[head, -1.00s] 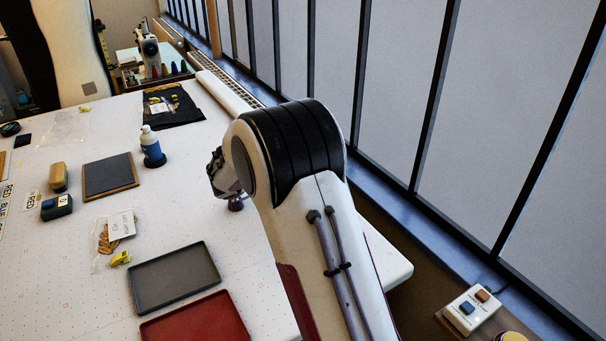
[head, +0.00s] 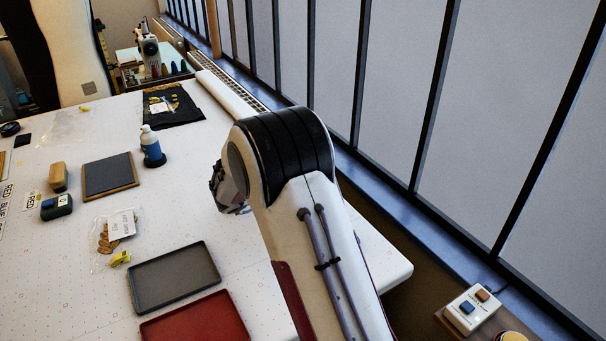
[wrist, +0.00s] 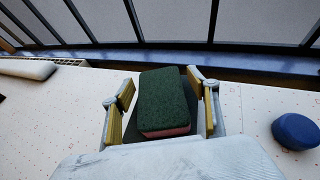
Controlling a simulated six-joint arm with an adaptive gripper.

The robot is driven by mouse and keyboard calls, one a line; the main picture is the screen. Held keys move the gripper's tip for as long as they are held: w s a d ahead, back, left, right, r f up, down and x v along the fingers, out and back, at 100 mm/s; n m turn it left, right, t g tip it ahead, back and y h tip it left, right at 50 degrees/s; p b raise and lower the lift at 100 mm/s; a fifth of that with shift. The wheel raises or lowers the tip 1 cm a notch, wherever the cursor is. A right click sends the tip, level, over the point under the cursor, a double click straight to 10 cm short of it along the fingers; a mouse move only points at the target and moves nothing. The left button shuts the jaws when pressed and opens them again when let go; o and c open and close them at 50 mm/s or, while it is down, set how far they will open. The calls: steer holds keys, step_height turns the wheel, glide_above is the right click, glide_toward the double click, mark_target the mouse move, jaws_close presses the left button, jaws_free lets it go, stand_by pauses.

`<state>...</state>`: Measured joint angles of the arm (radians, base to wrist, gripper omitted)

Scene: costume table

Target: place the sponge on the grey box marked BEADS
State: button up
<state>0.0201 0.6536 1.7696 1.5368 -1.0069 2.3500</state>
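The sponge (wrist: 163,98), dark green on top with a pinkish-red lower layer, is in the wrist view between the two fingers of my gripper (wrist: 166,108). The yellow-padded fingers stand apart on either side of it, with narrow gaps showing, so the gripper looks open around it. A dark surface (wrist: 129,134) shows under and beside the sponge; no lettering is visible on it, so I cannot tell if it is the BEADS box. In the head view my arm hides the fingers and the sponge, and no box marked BEADS can be read.
A round blue object (wrist: 296,130) stands right of my gripper in the wrist view. On the white table are a dark grey tray (head: 174,276), a red tray (head: 200,318), a wood-edged dark pad (head: 109,175) and a blue-and-white bottle (head: 151,146). A window wall runs behind.

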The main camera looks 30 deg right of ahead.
steer(key=shift+r, duration=0.2)
steer(key=v, duration=1.2)
stand_by(0.9)
